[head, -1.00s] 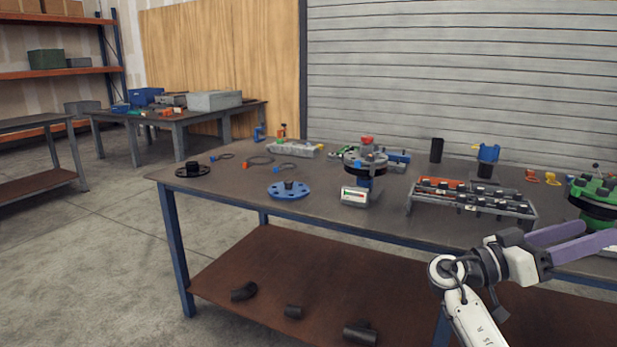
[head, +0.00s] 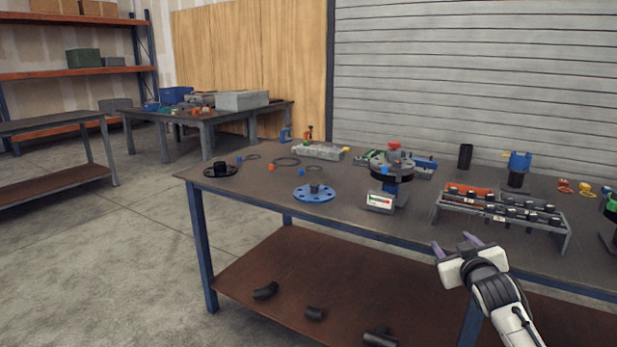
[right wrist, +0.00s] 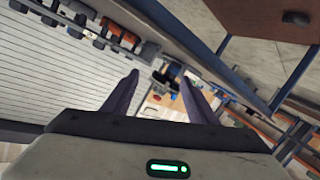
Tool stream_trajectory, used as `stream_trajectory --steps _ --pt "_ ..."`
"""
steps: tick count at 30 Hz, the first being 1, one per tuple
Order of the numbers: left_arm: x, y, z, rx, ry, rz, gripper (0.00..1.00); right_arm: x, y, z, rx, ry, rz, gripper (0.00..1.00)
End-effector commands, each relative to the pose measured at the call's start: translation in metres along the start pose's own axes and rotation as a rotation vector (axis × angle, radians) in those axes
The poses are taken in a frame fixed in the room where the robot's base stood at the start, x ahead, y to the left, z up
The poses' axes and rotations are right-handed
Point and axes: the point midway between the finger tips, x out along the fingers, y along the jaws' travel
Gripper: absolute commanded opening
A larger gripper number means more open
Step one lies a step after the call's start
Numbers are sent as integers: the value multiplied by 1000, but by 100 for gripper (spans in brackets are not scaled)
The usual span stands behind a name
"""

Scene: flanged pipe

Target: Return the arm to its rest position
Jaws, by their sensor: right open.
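My right gripper (head: 458,246) is in front of the workbench's near edge, in the lower right of the head view. Its two purple fingers are apart and point up and to the left, with nothing between them. The right wrist view also shows the open fingers (right wrist: 160,98), apart and empty. My left gripper is in neither view. The flanged pipe assembly (head: 392,168), with a red top, stands on the workbench (head: 262,200), apart from my gripper.
A rack of black fittings (head: 500,212) stands on the bench just behind my right gripper. A blue flange (head: 314,193) and a small display box (head: 380,201) lie further left. Black pipe pieces (head: 266,291) lie on the lower shelf. The floor at left is open.

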Motion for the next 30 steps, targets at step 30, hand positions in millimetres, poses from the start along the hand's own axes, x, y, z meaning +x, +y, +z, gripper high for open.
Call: stream_trajectory --steps 30 --pt "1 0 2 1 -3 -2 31 -372 -273 314 189 -443 -532 53"
